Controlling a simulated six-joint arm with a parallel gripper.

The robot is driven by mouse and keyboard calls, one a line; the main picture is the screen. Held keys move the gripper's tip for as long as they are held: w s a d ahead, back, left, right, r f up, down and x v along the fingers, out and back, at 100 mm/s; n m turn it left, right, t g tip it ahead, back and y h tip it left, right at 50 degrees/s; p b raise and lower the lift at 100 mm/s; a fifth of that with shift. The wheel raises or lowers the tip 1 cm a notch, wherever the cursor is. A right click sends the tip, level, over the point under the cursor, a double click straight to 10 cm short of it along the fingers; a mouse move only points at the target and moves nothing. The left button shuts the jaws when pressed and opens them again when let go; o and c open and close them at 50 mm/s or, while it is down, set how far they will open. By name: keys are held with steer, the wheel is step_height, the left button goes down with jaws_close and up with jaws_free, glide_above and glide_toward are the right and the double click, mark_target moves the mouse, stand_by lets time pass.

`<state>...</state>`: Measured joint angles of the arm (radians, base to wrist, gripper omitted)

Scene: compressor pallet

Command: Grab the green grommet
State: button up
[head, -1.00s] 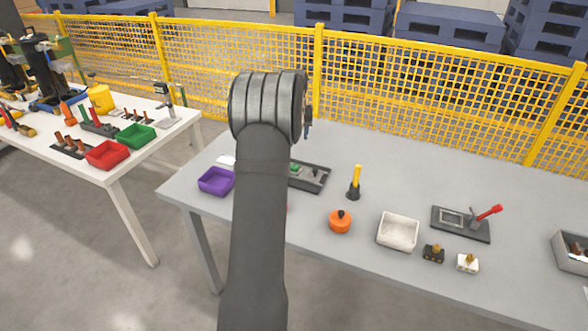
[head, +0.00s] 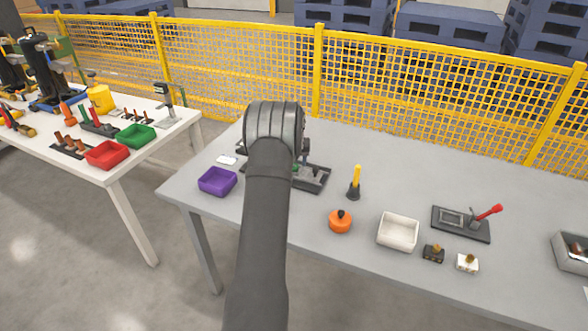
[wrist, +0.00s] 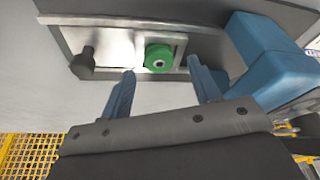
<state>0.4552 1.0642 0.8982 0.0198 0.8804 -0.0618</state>
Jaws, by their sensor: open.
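My gripper (wrist: 160,67) is open in the wrist view. Its two blue fingers are spread, with their tips just short of the grommet, one toward each side. I cannot tell whether they touch anything. In the head view my arm hides most of the fixture (head: 318,182) and the gripper itself.
A dark peg (wrist: 84,62) stands left of the grommet. A blue block (wrist: 268,50) is close to the right finger. In the head view, a purple bin (head: 217,182), yellow-handled tool (head: 355,180), orange knob (head: 340,221) and white bin (head: 398,232) stand nearby.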

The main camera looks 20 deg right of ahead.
steer(key=shift+w+f, duration=0.15)
steer(key=shift+f, duration=0.2)
steer(key=c, duration=1.1)
steer(key=shift+r, duration=0.1)
